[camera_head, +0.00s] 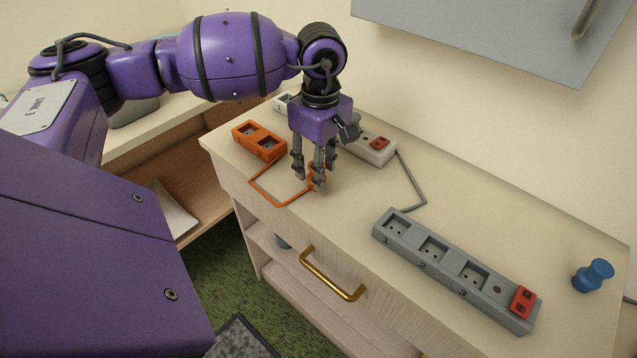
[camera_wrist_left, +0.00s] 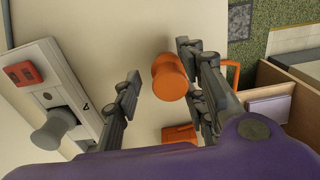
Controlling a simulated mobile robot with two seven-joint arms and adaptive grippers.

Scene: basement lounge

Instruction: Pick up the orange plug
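The orange plug (camera_wrist_left: 170,77) shows in the left wrist view as a short, rounded cylinder between my left gripper's fingers, nearer the right-hand fingers. In the head view it is mostly hidden behind the fingers, with a bit of orange (camera_head: 313,170) showing on the counter top. My left gripper (camera_head: 314,177) points down over it. Its fingers (camera_wrist_left: 160,85) are spread, with a clear gap between the plug and the left-hand finger. An orange cord runs from there to the orange socket block (camera_head: 258,141). My right gripper is not in view.
A white power strip (camera_head: 372,148) with a red switch stands behind the gripper; a grey plug (camera_wrist_left: 52,132) sits at it. A grey power strip (camera_head: 450,270) and a blue plug (camera_head: 592,275) are to the right. A grey cabinet (camera_head: 500,30) hangs above.

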